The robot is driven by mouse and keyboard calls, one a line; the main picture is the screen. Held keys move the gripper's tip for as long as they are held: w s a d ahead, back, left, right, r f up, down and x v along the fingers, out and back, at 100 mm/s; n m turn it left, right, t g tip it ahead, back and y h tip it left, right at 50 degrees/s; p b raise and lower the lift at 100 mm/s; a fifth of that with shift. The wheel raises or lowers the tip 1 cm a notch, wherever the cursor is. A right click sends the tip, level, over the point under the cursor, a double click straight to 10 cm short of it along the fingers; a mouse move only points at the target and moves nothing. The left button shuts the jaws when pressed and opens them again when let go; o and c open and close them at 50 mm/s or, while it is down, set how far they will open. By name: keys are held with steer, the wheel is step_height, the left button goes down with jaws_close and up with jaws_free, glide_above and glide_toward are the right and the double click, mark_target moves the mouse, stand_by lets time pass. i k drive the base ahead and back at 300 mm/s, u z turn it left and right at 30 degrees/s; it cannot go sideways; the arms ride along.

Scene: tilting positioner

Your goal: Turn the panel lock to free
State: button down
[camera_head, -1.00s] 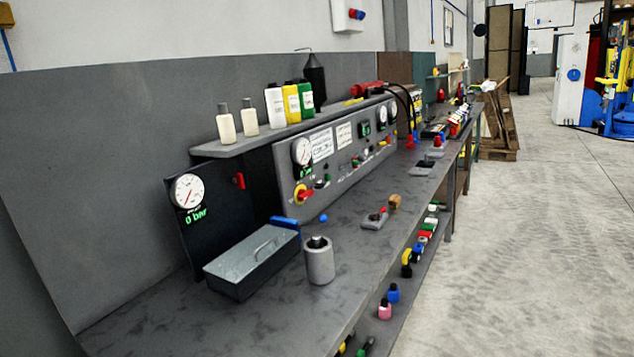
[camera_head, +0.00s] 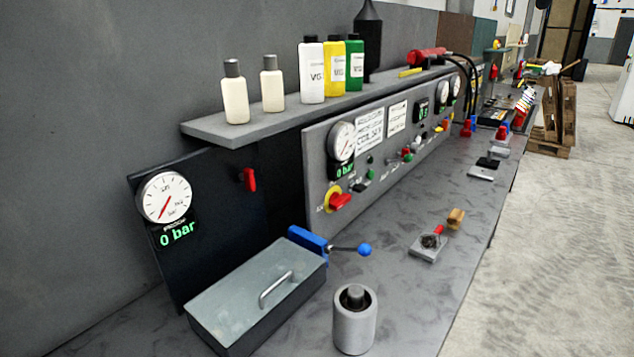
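A grey control panel (camera_head: 318,150) stands along the back of the bench. Near its lower left corner is a red rotary handle (camera_head: 341,202) on a yellow round plate; its marking is too small to read. A small red lever (camera_head: 249,180) hangs upright on the black panel (camera_head: 215,190) to the left. Which of these two is the panel lock I cannot tell from labels. My gripper does not show, and nothing is seen touching either handle.
In front stand a grey lidded box (camera_head: 255,300), a metal cylinder (camera_head: 355,325) and a blue clamp with a ball-ended lever (camera_head: 310,243). A gauge (camera_head: 164,197) reads 0 bar. Bottles (camera_head: 312,72) line the shelf (camera_head: 225,130).

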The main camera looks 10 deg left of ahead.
mark_target(359, 188)
steer(key=z, duration=0.1)
steer(key=k, duration=0.6)
steer(key=z, duration=0.45)
steer(key=i, duration=0.7)
steer(key=z, duration=0.7)
steer(key=i, duration=1.3)
steer(key=u, duration=0.45)
steer(key=i, duration=0.65)
steer(key=u, duration=0.5)
